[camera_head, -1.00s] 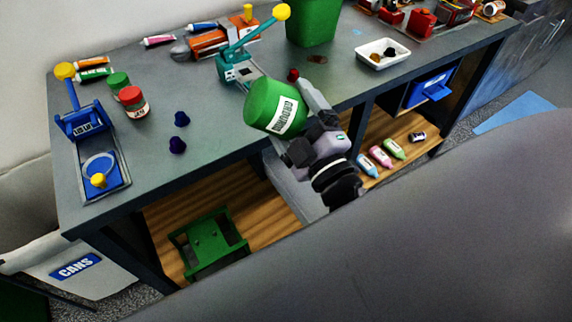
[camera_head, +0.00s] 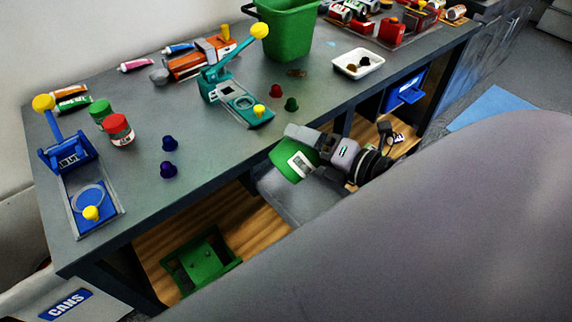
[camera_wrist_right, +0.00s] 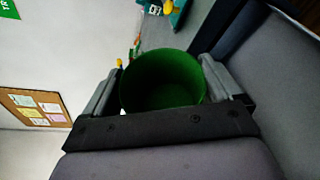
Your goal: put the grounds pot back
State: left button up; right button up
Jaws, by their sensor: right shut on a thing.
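The green grounds pot (camera_head: 284,160) with a white label is held by my right gripper (camera_head: 300,154). The gripper is shut on it, in front of the table's front edge and below the top. In the right wrist view the pot (camera_wrist_right: 165,80) sits between the two fingers, its open round mouth facing the camera and its dark inside looking empty. A green frame-like holder (camera_head: 203,262) stands on the wooden shelf under the table, to the left of the pot. My left gripper is not in view.
The grey table (camera_head: 215,130) holds a blue press (camera_head: 68,150), a teal press (camera_head: 225,85), two jars, several small capsules, a white tray (camera_head: 358,63) and a green bin (camera_head: 288,30). The wooden shelf (camera_head: 240,215) is open at the front. A blue drawer (camera_head: 405,88) is at right.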

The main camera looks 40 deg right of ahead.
jog(key=n, duration=0.1)
jog(key=d+n+g, duration=0.1)
jog(key=n, duration=0.3)
jog(key=shift+d, duration=0.35)
jog(key=f+n+b, duration=0.3)
jog(key=f, duration=0.1)
jog(key=w+d+f+n+g+y+b, duration=0.1)
jog(key=f+n+b, duration=0.2)
jog(key=f, duration=0.2)
jog(key=d+f+n+g+b, duration=0.1)
jog(key=f+n+b, duration=0.2)
jog(key=f, duration=0.1)
jog(key=shift+w+d+f+y+b, duration=0.2)
jog(key=shift+f+y+b, duration=0.1)
jog(key=shift+b, duration=0.1)
jog(key=shift+w+a+r+n+p, duration=0.1)
jog(key=shift+w+r+n+p, duration=0.2)
jog(key=shift+r+p, duration=0.3)
jog(key=shift+w+a, duration=0.1)
jog(key=shift+w, duration=0.05)
jog(key=shift+w+a, duration=0.2)
jog(key=shift+w, duration=0.15)
jog(key=shift+w+a+p, duration=0.2)
jog(key=shift+w+p, duration=0.1)
jog(key=shift+w, duration=0.15)
jog(key=shift+w+a+r, duration=0.1)
jog(key=shift+w, duration=0.15)
jog(key=shift+w+a+f+p, duration=0.2)
jog(key=shift+w+a+p, duration=0.1)
jog(key=shift+w+p, duration=0.3)
